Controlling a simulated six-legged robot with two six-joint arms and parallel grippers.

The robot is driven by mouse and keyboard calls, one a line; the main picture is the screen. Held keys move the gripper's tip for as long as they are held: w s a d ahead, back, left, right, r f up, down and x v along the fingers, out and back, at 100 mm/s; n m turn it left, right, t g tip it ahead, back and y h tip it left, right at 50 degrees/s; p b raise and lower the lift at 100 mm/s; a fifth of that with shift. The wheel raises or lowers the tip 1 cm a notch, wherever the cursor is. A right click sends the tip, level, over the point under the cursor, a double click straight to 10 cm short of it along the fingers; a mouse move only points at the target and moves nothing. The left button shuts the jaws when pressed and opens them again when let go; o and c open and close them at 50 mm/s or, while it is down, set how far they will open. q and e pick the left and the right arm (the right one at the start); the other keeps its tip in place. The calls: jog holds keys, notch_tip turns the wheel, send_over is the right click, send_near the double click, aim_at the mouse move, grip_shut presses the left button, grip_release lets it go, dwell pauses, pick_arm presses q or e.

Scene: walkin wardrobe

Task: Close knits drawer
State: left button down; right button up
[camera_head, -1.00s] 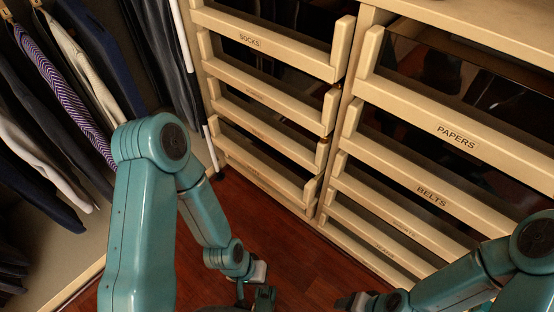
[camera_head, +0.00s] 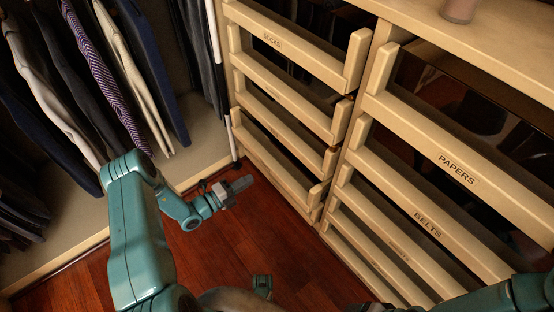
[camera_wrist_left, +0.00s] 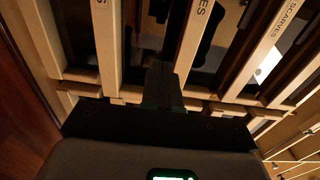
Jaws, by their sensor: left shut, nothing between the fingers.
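No label reading knits is legible in any view. The left drawer column has a socks drawer (camera_head: 290,50) at the top and lower drawers (camera_head: 275,130) whose labels are too small to read. My left gripper (camera_head: 243,184) is shut and empty, in front of the lower left drawers and above the floor. In the left wrist view its fingers (camera_wrist_left: 162,85) point at the drawer fronts, among them a scarves drawer (camera_wrist_left: 268,40); whether they touch one is unclear. My right arm shows at the lower right, with its gripper hardly visible at the bottom edge.
The right column holds a papers drawer (camera_head: 455,165) and a belts drawer (camera_head: 425,220), with more below. Hanging clothes (camera_head: 95,70) are at the left. A vessel (camera_head: 459,10) stands on the cabinet top. The red wood floor (camera_head: 215,250) is clear between my arms.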

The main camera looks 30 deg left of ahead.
pick_arm(q)
jog(key=b, duration=0.4)
send_near(285, 154)
jog(key=x, duration=0.5)
jog(key=shift+w+d+f, duration=0.1)
jog(key=shift+w+f, duration=0.15)
jog(key=shift+f, duration=0.1)
jog(key=shift+w+d+r+n, duration=0.15)
jog(key=shift+w+d+n, duration=0.15)
jog(key=shift+w, duration=0.3)
pick_arm(e)
jog(key=shift+w+d+f, duration=0.1)
jog(key=shift+w+f, duration=0.1)
jog(key=shift+f, duration=0.75)
jog(key=shift+w+d+f, duration=0.1)
jog(key=shift+w+f, duration=0.05)
jog(key=shift+f, duration=0.8)
